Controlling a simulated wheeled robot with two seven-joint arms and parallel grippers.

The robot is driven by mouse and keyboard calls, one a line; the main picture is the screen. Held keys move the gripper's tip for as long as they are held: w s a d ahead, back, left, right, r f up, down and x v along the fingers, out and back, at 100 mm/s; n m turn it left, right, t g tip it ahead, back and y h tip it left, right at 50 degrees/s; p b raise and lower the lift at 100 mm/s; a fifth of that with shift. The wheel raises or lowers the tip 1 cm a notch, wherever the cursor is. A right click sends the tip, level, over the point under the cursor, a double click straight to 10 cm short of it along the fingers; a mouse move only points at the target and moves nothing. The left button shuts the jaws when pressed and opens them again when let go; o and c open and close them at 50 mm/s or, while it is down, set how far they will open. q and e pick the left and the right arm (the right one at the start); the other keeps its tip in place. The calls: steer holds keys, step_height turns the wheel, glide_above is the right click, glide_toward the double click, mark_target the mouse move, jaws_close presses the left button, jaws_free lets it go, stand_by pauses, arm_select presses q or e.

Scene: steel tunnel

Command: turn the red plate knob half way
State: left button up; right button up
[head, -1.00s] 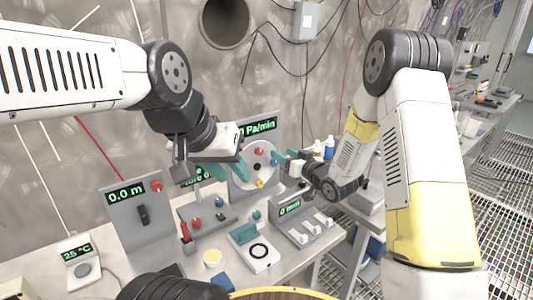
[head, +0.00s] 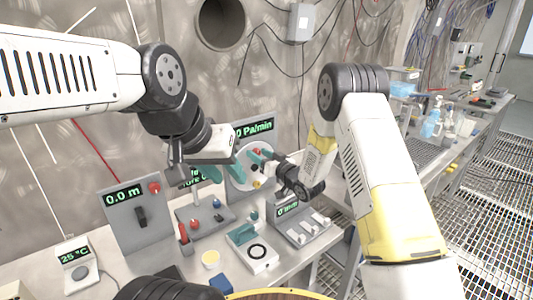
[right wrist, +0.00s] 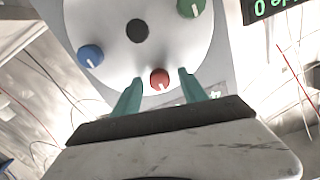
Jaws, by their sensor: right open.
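The round pale plate (head: 235,178) stands on an upright panel at the back of the bench, partly hidden by my left gripper. In the right wrist view the plate (right wrist: 185,48) fills the upper middle. Its red knob (right wrist: 159,78) lies between the fingertips, with a white mark on it. My right gripper (right wrist: 157,85) is open, one teal finger on each side of the red knob; contact cannot be told. In the head view my right gripper (head: 262,157) reaches the plate from the right. My left gripper (head: 224,171) has its teal fingers apart, in front of the plate's left side.
The plate also carries a blue knob (right wrist: 90,55), a green knob (right wrist: 190,8) and a black centre (right wrist: 138,30). Aisle grating lies at right.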

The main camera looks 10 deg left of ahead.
steer(key=shift+c, duration=0.2)
jaws_close()
steer(key=shift+d+m, duration=0.1)
steer(key=shift+m, duration=0.3)
steer(key=m, duration=0.3)
steer(key=shift+w+m, duration=0.1)
steer(key=shift+m, duration=0.3)
steer(key=m, duration=1.3)
steer(key=shift+m, duration=0.4)
steer(key=shift+f, duration=0.1)
